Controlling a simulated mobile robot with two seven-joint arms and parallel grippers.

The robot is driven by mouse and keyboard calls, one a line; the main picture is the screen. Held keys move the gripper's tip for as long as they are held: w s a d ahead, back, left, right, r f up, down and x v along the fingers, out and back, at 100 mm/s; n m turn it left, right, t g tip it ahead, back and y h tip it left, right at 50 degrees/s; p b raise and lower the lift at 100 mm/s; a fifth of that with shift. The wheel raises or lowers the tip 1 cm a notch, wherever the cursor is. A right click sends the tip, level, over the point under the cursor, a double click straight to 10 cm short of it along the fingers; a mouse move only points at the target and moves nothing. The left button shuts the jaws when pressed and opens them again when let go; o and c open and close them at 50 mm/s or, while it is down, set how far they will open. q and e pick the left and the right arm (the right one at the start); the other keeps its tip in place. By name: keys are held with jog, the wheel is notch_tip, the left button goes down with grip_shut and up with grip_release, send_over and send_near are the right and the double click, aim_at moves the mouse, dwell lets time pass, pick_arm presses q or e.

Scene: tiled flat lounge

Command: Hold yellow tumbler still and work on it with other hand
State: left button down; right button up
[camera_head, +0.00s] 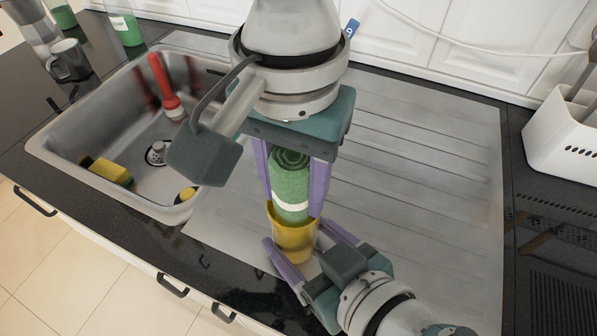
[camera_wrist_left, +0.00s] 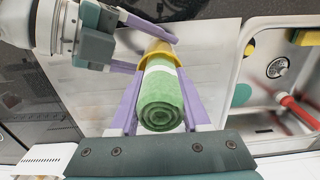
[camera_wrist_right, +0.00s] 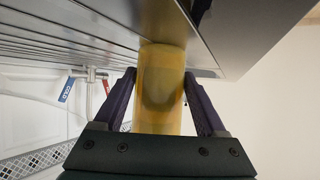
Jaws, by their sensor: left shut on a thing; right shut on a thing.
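The yellow tumbler (camera_head: 294,241) stands upright on the steel drainer in the head view. My right gripper (camera_head: 298,234) is shut on it from the front right, with a finger on each side. In the right wrist view the tumbler (camera_wrist_right: 161,90) sits between the fingers. My left gripper (camera_head: 292,207) comes from above and is shut on a green rolled cloth (camera_head: 290,185) with a white band. The roll stands upright, its lower end inside the tumbler's mouth and hidden by the rim. The left wrist view shows the roll's spiral end (camera_wrist_left: 160,113) close up.
The steel drainer (camera_head: 420,170) is bare to the right. A sink (camera_head: 115,125) at left holds a red-handled brush (camera_head: 164,85) and a yellow sponge (camera_head: 110,171). A white utensil holder (camera_head: 565,140) stands at far right.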

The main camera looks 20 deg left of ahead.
pick_arm(q)
jog(key=shift+s, duration=0.1)
pick_arm(e)
jog(key=shift+s+f, duration=0.1)
pick_arm(q)
jog(key=shift+r, duration=6.8)
pick_arm(e)
jog(key=o, duration=1.3)
